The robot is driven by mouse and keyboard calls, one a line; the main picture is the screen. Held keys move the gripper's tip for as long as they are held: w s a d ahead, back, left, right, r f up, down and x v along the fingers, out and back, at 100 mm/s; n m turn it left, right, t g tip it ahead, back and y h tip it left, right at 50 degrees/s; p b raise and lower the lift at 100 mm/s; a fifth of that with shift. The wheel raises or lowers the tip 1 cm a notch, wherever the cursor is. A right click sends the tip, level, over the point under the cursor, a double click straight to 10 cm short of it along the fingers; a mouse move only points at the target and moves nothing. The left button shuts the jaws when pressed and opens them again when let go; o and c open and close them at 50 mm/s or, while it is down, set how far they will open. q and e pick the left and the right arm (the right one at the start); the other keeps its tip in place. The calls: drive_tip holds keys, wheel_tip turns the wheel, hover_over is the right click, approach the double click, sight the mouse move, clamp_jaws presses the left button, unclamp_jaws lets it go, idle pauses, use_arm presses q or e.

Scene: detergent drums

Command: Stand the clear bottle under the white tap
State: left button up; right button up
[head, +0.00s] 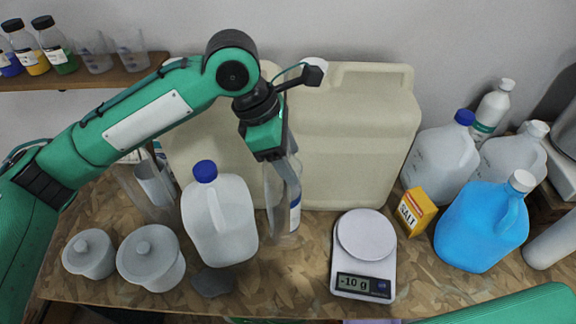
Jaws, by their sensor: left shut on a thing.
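My left gripper (280,180) points down in front of the two beige drums and is shut on the clear bottle (285,233). The clear bottle is see-through, upright, and partly hidden by the gripper fingers. Its base is close to the board, but I cannot tell whether it touches. One beige drum (365,130) stands behind and to the right; another beige drum (205,130) stands behind the arm. I cannot make out the white tap; my arm and gripper cover part of the drum fronts. My right gripper is out of view.
A blue-capped jug (220,225) stands just left of the bottle. A scale (364,250) reading -10 g is to the right, with a salt box (415,212) and blue jug (483,227) beyond. Two lidded grey pots (150,262) stand front left. A dark flat object (213,283) lies in front.

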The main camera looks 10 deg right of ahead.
sight(283, 198)
use_arm(q)
wheel_tip(283, 198, down, 4)
drive_tip(key=shift+f+p, duration=0.15)
drive_tip(key=shift+p, duration=0.35)
drive_tip(key=o, duration=1.3)
drive_tip(key=shift+c, duration=0.2)
